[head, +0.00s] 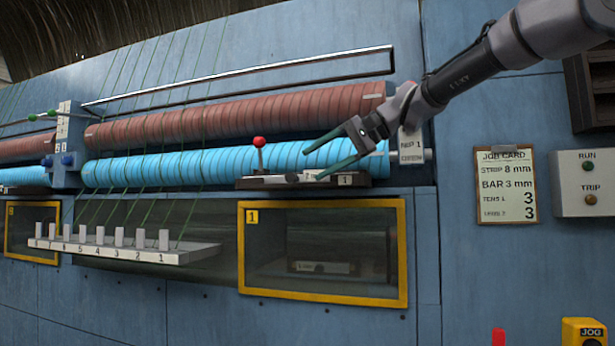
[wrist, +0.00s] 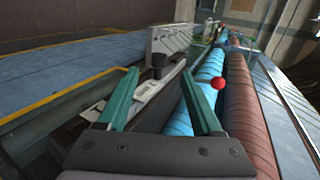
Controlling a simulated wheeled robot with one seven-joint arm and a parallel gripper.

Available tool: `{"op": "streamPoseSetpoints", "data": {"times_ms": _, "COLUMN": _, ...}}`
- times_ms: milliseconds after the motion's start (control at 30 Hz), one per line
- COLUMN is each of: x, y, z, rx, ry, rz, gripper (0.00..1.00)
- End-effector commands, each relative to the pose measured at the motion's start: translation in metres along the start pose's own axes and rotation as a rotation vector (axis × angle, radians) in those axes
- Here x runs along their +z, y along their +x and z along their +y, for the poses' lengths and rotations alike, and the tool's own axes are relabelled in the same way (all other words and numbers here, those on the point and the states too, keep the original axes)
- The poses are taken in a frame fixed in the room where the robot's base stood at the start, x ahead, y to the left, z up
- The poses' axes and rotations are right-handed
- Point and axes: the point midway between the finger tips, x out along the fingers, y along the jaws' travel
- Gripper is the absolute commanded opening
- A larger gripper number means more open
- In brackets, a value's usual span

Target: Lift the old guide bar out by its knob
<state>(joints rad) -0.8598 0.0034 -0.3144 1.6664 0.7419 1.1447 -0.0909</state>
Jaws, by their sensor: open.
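The guide bar (head: 268,180) is a pale bar in a dark holder (head: 244,187) on the ledge below the blue roller. A small dark knob (head: 292,178) stands on it. In the wrist view the black knob (wrist: 159,61) rises from the pale bar (wrist: 148,88), between and beyond the fingertips. A red-balled lever (head: 259,142) stands upright at the holder's left part; its ball also shows in the wrist view (wrist: 218,83). My gripper (head: 310,166) is open and empty, its teal fingers (wrist: 158,73) spread over the right part of the holder. Neither finger visibly touches the knob.
The blue roller (head: 220,163) and brown roller (head: 230,110) run just behind the holder. Below are a yellow-framed window (head: 322,299) and a white numbered rack (head: 120,250) with several pegs. A job card (head: 506,185) and RUN/TRIP box (head: 588,182) are at right.

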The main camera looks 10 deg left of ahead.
Motion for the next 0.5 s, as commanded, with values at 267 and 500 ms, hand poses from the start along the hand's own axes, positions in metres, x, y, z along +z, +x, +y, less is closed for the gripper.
{"op": "streamPoseSetpoints", "data": {"times_ms": 267, "x": 0.003, "y": 0.038, "z": 0.002, "rx": 0.002, "ry": -0.001, "rz": -0.002, "gripper": 0.67}}
{"op": "streamPoseSetpoints", "data": {"times_ms": 500, "x": 0.001, "y": 0.051, "z": 0.002, "rx": 0.001, "ry": 0.000, "rz": 0.001, "gripper": 0.67}}
